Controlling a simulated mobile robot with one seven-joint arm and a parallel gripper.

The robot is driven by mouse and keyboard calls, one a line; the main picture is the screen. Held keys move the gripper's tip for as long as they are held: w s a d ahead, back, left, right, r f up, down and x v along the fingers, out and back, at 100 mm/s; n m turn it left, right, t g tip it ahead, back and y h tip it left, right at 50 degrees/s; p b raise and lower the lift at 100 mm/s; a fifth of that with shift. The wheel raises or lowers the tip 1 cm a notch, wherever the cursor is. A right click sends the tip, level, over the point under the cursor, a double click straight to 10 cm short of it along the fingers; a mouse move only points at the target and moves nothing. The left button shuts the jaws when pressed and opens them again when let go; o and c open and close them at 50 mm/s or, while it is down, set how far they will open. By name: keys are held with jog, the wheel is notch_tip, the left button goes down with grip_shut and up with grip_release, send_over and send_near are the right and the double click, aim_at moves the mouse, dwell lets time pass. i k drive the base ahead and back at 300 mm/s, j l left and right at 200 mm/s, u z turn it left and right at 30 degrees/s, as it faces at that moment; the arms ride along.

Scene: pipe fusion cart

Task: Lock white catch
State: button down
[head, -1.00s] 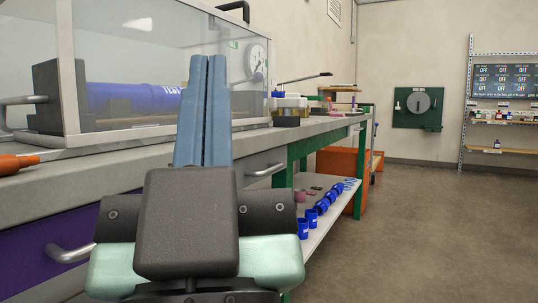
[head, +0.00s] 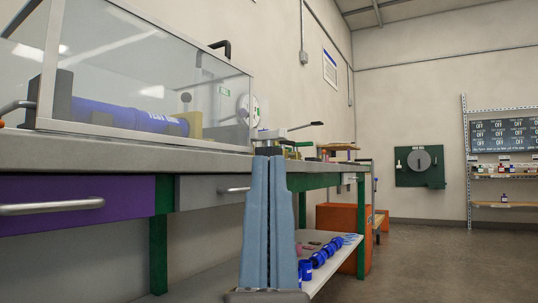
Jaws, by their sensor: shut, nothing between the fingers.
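I cannot make out a white catch in the head view. A clear-walled case (head: 200,66) with a pale frame stands on the bench at the left, with a blue pipe (head: 125,115) lying inside it. My gripper (head: 268,162) points upward in front of the bench, right of the case. Its two blue-grey fingers are shut against each other and empty. Beyond the fingertips, a metal lever clamp with a dark handle end (head: 317,124) shows on the bench. The fingers hide part of the bench edge.
The grey bench top (head: 110,150) runs along the left above a purple drawer (head: 75,190) and a grey drawer (head: 205,190). Several blue fittings (head: 320,258) lie on the lower shelf. An orange box (head: 338,218) stands beyond. The floor at right is clear.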

aim_at(268, 136)
jog(key=i+l+u, duration=0.25)
jog(key=l, duration=0.3)
jog(key=i+l+u, duration=0.25)
jog(key=i+l, duration=0.15)
jog(key=l, duration=0.25)
